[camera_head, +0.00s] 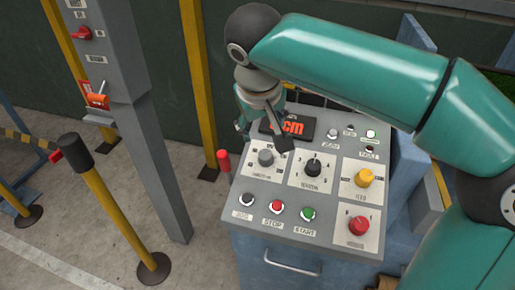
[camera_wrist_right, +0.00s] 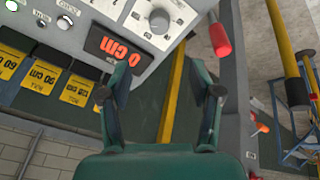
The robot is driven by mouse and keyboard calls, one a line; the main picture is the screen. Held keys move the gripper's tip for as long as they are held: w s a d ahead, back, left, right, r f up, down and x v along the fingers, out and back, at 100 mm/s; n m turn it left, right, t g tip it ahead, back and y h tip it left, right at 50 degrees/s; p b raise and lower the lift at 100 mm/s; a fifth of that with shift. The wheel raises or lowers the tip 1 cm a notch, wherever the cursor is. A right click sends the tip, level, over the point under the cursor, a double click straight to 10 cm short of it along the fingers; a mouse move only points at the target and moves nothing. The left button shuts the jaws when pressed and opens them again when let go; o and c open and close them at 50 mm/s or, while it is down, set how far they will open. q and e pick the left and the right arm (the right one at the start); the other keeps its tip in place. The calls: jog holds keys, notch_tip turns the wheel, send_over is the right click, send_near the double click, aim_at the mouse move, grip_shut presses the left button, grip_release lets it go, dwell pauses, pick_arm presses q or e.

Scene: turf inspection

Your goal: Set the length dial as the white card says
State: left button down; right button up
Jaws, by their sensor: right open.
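The grey dial (camera_head: 265,157) sits on a white scale plate at the left of the sloping panel; its label is too blurred to read surely. It also shows in the right wrist view (camera_wrist_right: 160,20), upside down. The dark display (camera_wrist_right: 110,45) reads 0 cm in red; in the head view my right gripper (camera_head: 264,118) hangs in front of it and partly hides it. I make out no separate white card. My left gripper is out of view.
Nearby are a black dial (camera_head: 313,167), a yellow knob (camera_head: 364,178), a red knob (camera_head: 358,226) and several push buttons. A red-tipped lever (camera_wrist_right: 220,38) stands beside the panel. Yellow cards (camera_wrist_right: 75,90) hang behind it. A grey post (camera_head: 150,130) stands left.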

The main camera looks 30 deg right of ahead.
aim_at(265, 155)
jog(key=x, duration=1.6)
jog(key=shift+d, duration=0.1)
jog(key=shift+s, duration=0.1)
jog(key=c, duration=1.1)
